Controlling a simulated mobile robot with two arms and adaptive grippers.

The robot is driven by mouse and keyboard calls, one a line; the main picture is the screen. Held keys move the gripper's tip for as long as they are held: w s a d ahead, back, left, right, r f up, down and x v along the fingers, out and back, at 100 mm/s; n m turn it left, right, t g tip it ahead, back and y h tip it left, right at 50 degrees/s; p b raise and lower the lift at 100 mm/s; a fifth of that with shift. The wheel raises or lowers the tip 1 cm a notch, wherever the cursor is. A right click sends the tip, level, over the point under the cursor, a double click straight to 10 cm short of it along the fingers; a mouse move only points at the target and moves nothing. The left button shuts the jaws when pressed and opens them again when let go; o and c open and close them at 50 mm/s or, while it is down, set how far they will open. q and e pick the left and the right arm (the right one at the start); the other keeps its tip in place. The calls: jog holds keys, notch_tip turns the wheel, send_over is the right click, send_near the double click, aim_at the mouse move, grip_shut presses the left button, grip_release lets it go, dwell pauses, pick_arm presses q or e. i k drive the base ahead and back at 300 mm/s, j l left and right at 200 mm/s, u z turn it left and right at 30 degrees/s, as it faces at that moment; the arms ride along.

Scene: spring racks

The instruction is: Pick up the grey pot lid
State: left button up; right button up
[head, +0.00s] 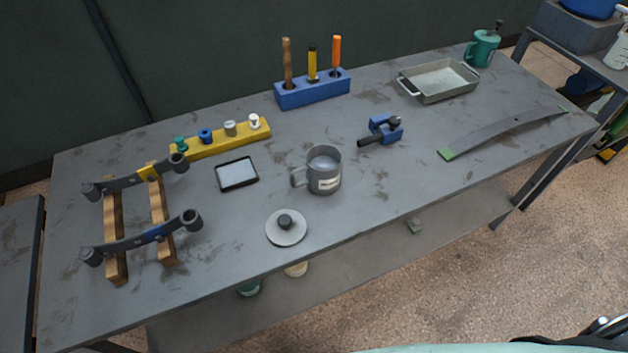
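The grey pot lid (287,231) lies flat on the grey workbench (390,200), close to its front edge, with its dark round knob facing up. A grey mug (325,172) with a label stands just behind the lid and slightly to its right, apart from it. Neither of my grippers shows in the head view. Nothing covers the lid.
A small framed tablet (237,174) lies behind and left of the lid. Leaf springs on a wooden rack (112,235) stand at the left. A blue clamp (386,128), blue tool holder (312,91) and metal tray (440,82) sit farther back. Bench right of the lid is clear.

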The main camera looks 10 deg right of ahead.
aim_at(285, 228)
jog(key=l+u, duration=0.35)
jog(key=l, duration=0.15)
jog(key=l+u, duration=0.75)
jog(key=l, duration=0.2)
jog(key=k, duration=0.05)
